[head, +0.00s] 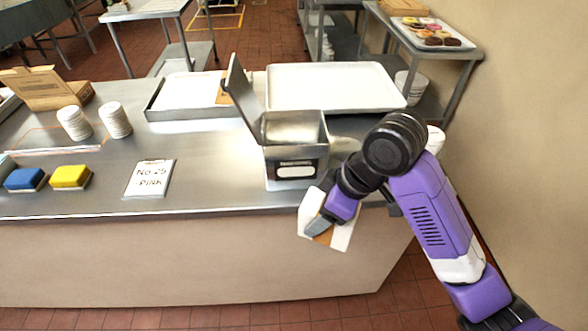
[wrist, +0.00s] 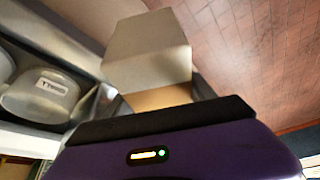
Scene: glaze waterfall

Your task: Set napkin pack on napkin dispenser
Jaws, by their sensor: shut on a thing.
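The napkin pack (head: 342,236) is white with a brown band. My gripper (head: 322,222) is shut on it and holds it tilted, in front of the counter's front edge. In the wrist view the pack (wrist: 148,55) sticks out beyond the dark gripper edge; the fingertips are mostly hidden there. The napkin dispenser (head: 292,150) is a metal box with a dark-framed label on its front. It stands near the counter's front edge, its lid (head: 240,90) tipped up at the left. The pack is apart from it, lower and slightly right in the head view.
The steel counter (head: 210,165) has a clipboard (head: 149,178), blue (head: 25,179) and yellow (head: 70,177) blocks and cup stacks (head: 114,120) on the left. A large white tray (head: 330,88) lies behind the dispenser. A wall (head: 530,130) stands at right.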

